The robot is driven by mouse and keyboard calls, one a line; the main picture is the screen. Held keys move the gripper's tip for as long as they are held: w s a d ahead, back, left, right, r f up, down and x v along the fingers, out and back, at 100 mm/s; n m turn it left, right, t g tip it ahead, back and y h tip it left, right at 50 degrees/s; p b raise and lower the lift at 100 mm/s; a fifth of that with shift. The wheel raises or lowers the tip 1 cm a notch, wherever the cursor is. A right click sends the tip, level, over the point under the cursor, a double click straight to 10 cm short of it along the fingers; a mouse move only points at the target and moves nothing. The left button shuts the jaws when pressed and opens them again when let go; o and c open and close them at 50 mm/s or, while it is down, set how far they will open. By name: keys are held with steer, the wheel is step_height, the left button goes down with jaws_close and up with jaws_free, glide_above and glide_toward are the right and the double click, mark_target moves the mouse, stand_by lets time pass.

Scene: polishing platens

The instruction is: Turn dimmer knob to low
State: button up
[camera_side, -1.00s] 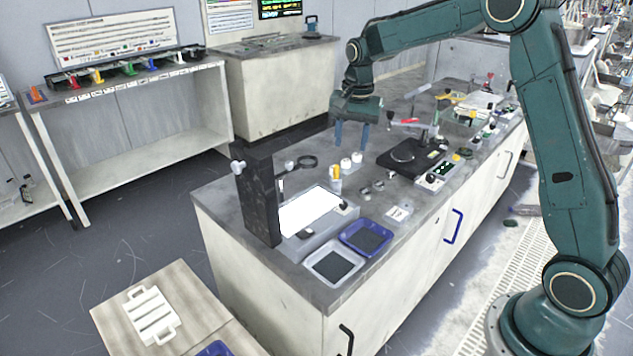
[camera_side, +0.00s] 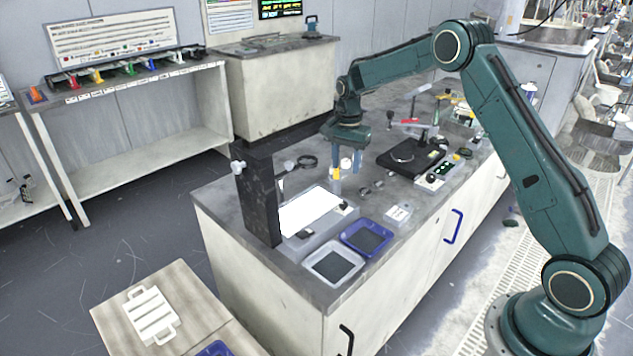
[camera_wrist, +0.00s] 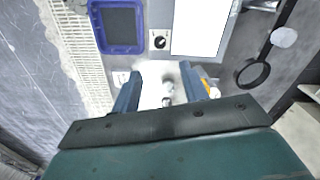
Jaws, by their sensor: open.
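The dimmer knob (camera_wrist: 159,42) is a small dark round knob on a pale square, beside the bright white light panel (camera_wrist: 201,26) in the wrist view. In the side view the knob (camera_side: 343,205) is a small dark spot at the right end of the lit panel (camera_side: 310,211). Its pointer setting is too small to read. My gripper (camera_side: 346,168) is open with fingers pointing down, above the bench and behind the knob. In the wrist view the knob lies just beyond the open fingertips (camera_wrist: 160,73), not between them.
A blue tray (camera_side: 345,241) and a pale tray (camera_side: 314,264) sit at the bench's near end. A dark upright stand (camera_side: 259,200) with a ring magnifier (camera_side: 307,161) rises left of the panel. Small bottles and metal pieces lie near my fingers. A black platen (camera_side: 388,164) is farther right.

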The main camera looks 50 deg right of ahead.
mark_target(344, 203)
step_height(344, 203, down, 13)
steer(key=shift+r, duration=0.15)
stand_by(0.4)
jaws_close()
